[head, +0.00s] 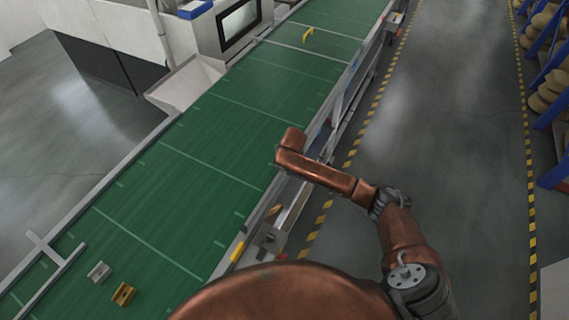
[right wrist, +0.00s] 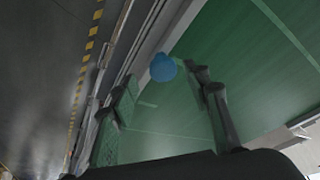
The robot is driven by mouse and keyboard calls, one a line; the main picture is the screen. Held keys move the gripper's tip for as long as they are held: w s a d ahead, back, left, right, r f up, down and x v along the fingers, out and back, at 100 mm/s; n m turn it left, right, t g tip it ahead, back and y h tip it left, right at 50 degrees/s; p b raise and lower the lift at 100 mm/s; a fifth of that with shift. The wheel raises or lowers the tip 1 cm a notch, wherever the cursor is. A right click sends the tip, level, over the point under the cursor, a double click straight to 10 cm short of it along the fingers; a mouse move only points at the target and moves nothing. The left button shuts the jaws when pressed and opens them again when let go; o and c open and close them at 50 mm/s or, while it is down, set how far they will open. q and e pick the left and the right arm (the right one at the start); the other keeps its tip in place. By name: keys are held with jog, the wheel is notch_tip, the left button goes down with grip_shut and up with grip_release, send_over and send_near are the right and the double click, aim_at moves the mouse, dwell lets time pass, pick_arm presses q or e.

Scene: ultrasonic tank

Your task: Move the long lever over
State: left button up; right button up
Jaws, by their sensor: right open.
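In the right wrist view a blue rounded knob (right wrist: 162,68) shows at the conveyor's edge, beyond and between my fingertips. It looks like the end of the long lever, but no shaft can be made out. My right gripper (right wrist: 166,84) is open, with one finger on each side of the knob in the picture and nothing held. I cannot tell how far the knob is from the fingers. In the head view my right arm reaches over the conveyor's right edge, and its own links hide the gripper and the knob. My left gripper is not in view.
The green conveyor belt (head: 205,150) runs diagonally, with a metal side rail under my arm. A grey block (head: 98,272) and a brass-coloured block (head: 123,294) lie near its lower end. A yellow piece (head: 308,34) is farther up. Open floor (head: 450,140) lies right of the conveyor.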

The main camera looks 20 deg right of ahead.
jog(key=v, duration=0.9)
jog(key=shift+r, duration=0.2)
jog(key=shift+s, duration=0.1)
